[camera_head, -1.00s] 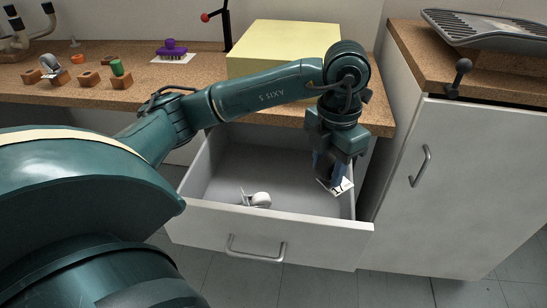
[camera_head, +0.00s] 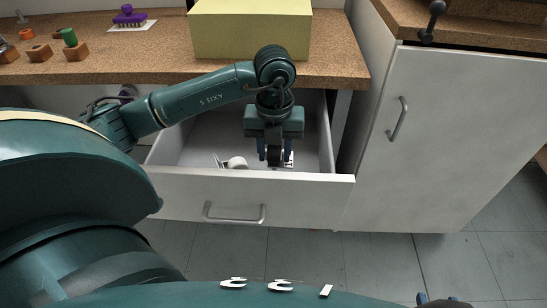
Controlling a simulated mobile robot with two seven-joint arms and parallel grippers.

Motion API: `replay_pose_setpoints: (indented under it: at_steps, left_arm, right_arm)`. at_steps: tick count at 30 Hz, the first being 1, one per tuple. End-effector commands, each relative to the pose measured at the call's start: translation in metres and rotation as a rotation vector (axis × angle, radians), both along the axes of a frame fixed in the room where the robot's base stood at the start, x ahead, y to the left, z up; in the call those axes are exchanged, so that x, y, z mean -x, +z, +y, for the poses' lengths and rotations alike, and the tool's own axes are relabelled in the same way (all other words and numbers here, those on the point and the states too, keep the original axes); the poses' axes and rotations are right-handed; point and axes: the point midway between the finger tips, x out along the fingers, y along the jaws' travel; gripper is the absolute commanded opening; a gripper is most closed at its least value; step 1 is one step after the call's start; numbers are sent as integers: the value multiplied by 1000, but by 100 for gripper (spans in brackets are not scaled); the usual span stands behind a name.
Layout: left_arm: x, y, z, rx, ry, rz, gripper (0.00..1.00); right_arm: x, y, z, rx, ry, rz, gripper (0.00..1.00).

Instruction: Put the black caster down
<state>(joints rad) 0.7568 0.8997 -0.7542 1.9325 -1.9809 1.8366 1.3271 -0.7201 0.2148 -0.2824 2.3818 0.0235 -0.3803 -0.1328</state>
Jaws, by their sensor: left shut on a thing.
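My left gripper (camera_head: 275,154) points down into the open drawer (camera_head: 240,193), in its right half. It is shut on the black caster (camera_head: 275,157), whose dark wheel shows between the blue fingers. The caster's light plate (camera_head: 289,159) shows at the right finger. I cannot tell whether the caster touches the drawer floor. A white caster (camera_head: 236,162) lies in the drawer just left of the gripper. At the bottom edge, a cut-off part of my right gripper (camera_head: 440,302) shows, and its jaws cannot be judged.
The drawer's front wall and handle (camera_head: 234,218) face me. A cork-topped counter (camera_head: 150,65) overhangs the drawer's back and holds a yellow box (camera_head: 250,30), a purple brush (camera_head: 129,15) and small wooden blocks (camera_head: 40,53). A white cabinet (camera_head: 460,130) stands at the right.

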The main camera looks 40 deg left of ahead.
Motion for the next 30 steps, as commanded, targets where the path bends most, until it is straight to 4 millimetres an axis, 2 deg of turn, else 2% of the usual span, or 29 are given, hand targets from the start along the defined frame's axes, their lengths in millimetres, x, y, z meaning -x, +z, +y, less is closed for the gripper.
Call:
replay_pose_setpoints:
  at_steps: [1, 4, 16, 17, 24, 30]
  left_arm:
    - [1, -11, 0, 1, 0, 5, 0]
    - [1, -23, 0, 0, -1, 4, 0]
    - [0, -29, 0, 1, -2, 1, 0]
    - [0, -27, 0, 1, -2, 1, 40]
    - [0, -27, 0, 0, -2, 2, 60]
    - [0, -27, 0, 0, -2, 2, 60]
  right_arm:
    - [-1, -3, 0, -1, 0, -13, 36]
    - [-3, -2, 0, -2, 0, -37, 36]
    - [-4, -1, 0, -2, 0, -58, 36]
    - [-4, 1, 0, -2, 1, -61, 36]
    - [-4, 1, 1, -4, 1, -60, 36]
    - [-4, 1, 1, -4, 2, -60, 36]
